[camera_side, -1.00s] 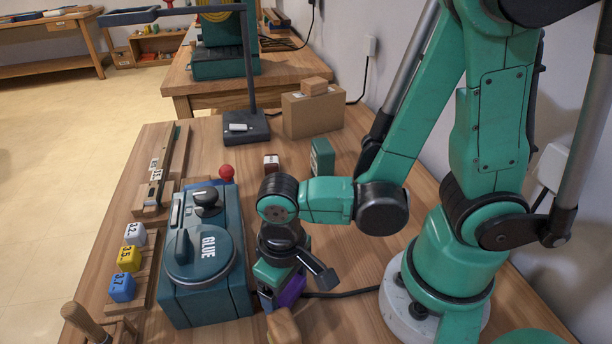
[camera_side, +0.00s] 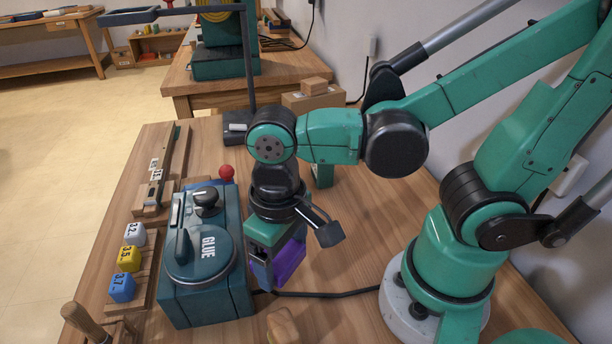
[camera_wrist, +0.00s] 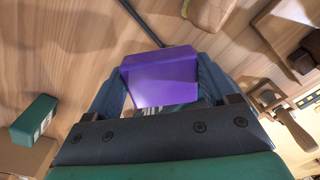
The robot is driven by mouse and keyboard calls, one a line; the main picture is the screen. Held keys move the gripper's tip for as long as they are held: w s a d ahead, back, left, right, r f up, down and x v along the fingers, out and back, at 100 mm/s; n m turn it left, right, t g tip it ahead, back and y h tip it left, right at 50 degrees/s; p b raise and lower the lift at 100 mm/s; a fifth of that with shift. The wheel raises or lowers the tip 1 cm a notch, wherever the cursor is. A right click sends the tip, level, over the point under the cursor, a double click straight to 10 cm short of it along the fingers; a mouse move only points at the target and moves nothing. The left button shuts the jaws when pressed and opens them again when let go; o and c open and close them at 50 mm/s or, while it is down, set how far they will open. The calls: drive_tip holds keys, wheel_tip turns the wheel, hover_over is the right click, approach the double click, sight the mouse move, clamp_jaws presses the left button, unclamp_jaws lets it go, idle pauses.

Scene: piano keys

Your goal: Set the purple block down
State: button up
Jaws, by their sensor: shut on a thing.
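The purple block (camera_side: 289,262) is held between the fingers of my gripper (camera_side: 272,270), above the wooden table to the right of the glue machine. In the wrist view the purple block (camera_wrist: 160,78) sits between the two dark fingers of my gripper (camera_wrist: 160,85). My gripper is shut on it. In the side view part of the block is hidden behind a finger.
The teal glue machine (camera_side: 205,255) stands close to the left of my gripper. Blue, yellow and white numbered blocks sit on a rack (camera_side: 143,285) beyond it. A wooden piece (camera_side: 283,326) lies in front. A black cable (camera_side: 335,294) crosses the table.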

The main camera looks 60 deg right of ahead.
sight(284, 255)
wheel_tip(284, 255, up, 11)
drive_tip(key=w+d, duration=0.5)
drive_tip(key=w, duration=0.2)
drive_tip(key=w+d+f, duration=0.1)
drive_tip(key=w+d, duration=0.3)
drive_tip(key=w, duration=0.4)
drive_tip(key=shift+w+d+f, duration=0.15)
drive_tip(key=shift+d, duration=0.2)
drive_tip(key=shift+a, duration=0.1)
